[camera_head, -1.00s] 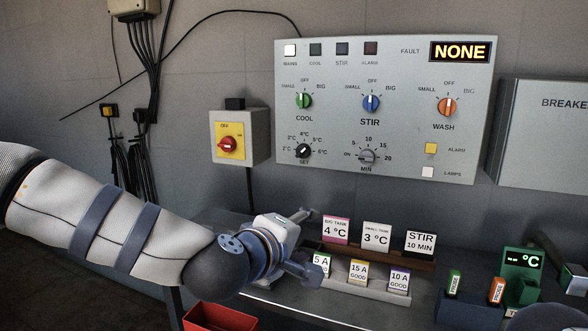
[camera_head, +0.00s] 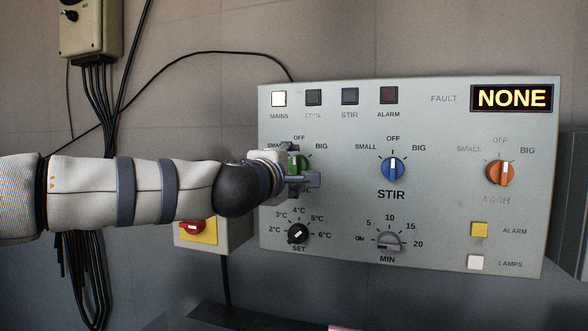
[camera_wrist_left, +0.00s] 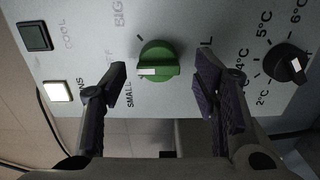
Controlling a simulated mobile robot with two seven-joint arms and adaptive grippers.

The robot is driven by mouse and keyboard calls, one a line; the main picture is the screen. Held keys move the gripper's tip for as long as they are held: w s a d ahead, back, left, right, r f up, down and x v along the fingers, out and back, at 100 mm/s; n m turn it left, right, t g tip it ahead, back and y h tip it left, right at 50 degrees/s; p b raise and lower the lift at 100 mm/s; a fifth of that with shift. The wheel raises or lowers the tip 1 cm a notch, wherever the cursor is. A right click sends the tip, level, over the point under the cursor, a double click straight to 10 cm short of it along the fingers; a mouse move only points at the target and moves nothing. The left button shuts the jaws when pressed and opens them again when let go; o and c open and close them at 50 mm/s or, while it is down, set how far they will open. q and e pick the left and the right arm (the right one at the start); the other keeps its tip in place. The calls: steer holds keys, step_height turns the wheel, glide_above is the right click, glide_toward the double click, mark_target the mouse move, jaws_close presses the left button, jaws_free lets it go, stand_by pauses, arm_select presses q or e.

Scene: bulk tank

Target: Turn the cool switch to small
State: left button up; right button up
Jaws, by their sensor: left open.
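The green COOL knob (camera_head: 294,165) is on the upper left of the grey control panel, largely hidden by my left gripper (camera_head: 304,165) in the head view. The left wrist view shows the whole knob (camera_wrist_left: 160,61) between the two open fingers, with a clear gap on each side. The SMALL label (camera_wrist_left: 128,94) lies near one finger and BIG (camera_wrist_left: 118,12) lies farther off. My right gripper is not in view.
The blue STIR knob (camera_head: 393,168) is to the right and the black SET knob (camera_head: 298,233) is below. The orange WASH knob (camera_head: 500,172) is farther right. A red switch on a yellow plate (camera_head: 205,232) sits below my left arm.

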arm_select(q)
steer(key=shift+x, duration=1.1)
steer(key=shift+r, duration=0.1)
steer(key=shift+c, duration=0.6)
steer(key=c, duration=1)
steer(key=shift+a, duration=0.1)
steer(key=shift+c, duration=0.2)
steer(key=shift+n, duration=0.3)
steer(key=n, duration=0.4)
steer(key=shift+n, duration=0.4)
steer(key=shift+n+b, duration=0.45)
steer(key=shift+n, duration=1.75)
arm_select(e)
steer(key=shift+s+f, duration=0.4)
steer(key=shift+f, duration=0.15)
